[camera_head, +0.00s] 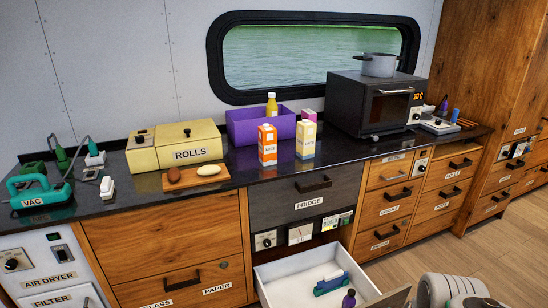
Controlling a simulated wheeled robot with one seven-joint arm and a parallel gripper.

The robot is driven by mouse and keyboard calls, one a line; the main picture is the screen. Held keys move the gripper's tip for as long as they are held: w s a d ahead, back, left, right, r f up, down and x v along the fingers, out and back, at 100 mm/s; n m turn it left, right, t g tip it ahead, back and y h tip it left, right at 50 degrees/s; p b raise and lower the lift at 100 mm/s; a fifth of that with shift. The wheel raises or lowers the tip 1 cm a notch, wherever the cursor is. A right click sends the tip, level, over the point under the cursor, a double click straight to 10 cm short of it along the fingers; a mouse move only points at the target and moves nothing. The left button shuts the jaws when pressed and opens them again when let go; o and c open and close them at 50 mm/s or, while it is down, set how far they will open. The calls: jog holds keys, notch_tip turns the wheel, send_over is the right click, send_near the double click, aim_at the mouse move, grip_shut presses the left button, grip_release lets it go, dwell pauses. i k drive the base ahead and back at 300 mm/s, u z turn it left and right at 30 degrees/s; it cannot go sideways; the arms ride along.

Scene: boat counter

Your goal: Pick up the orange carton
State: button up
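The orange carton (267,145), orange and white with lettering on its front, stands upright on the dark counter. It is in front of the purple bin (242,132). A yellow-and-white carton (305,139) stands upright just to its right, with a small gap between them. The orange carton's front shows in full and nothing touches it that I can see. Part of my arm shows at the bottom right, well away from the carton; my gripper is not in view.
A yellow bottle (271,105) and a pink carton (308,115) are at the bin. A board with bread (198,178) lies left, by the yellow rolls box (190,146). A dark oven (374,106) stands right. An open white drawer (283,290) juts out below.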

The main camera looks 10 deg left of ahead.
aim_at(267, 134)
jog(key=u, duration=0.35)
jog(key=i, duration=0.55)
jog(key=u, duration=0.8)
jog(key=i, duration=0.5)
jog(key=u, duration=0.05)
